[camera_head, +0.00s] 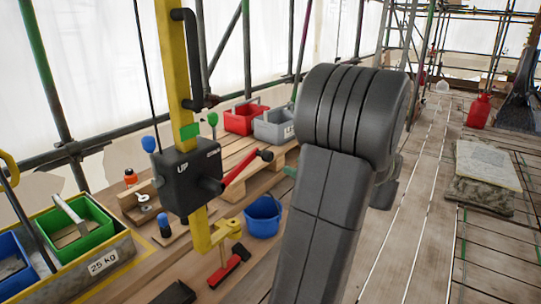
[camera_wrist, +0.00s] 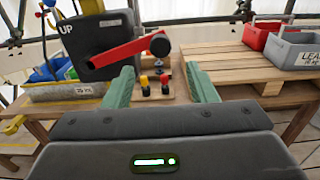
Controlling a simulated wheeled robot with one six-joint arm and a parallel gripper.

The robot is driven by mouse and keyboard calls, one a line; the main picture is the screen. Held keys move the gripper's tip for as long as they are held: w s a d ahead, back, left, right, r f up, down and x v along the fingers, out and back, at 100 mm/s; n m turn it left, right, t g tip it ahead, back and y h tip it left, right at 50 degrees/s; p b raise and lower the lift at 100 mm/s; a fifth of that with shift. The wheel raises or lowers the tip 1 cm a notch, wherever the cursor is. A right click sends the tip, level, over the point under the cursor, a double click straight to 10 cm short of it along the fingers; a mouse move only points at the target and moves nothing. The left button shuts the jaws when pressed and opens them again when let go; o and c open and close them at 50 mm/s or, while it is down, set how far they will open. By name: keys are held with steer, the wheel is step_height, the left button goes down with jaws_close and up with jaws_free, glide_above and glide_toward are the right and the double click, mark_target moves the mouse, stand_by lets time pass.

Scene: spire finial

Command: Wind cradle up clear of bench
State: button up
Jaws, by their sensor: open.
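The winch is a black box marked UP (camera_head: 187,178) on a yellow post (camera_head: 172,60); it also shows in the wrist view (camera_wrist: 98,42). Its red crank arm (camera_head: 240,175) slants up to the right and ends in a black knob (camera_head: 266,155). In the wrist view the knob (camera_wrist: 160,46) appears between and beyond the fingertips. My gripper (camera_wrist: 160,72) is open and empty, its green fingers apart. My arm mostly hides it in the head view. A yellow-edged carrier marked 25 kg (camera_head: 103,264), likely the cradle, holds green and blue bins; its contact with the bench is unclear.
A red crate (camera_head: 243,118) and a grey crate (camera_head: 273,126) stand on pallets (camera_head: 228,152) behind the winch. A blue bucket (camera_head: 263,217) stands below it. Small red and yellow knobs (camera_wrist: 154,83) show below the crank. The boarded walkway at right has free room.

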mark_target(271, 157)
steer(key=p+x, duration=0.1)
steer(key=x, duration=0.9)
jaws_close()
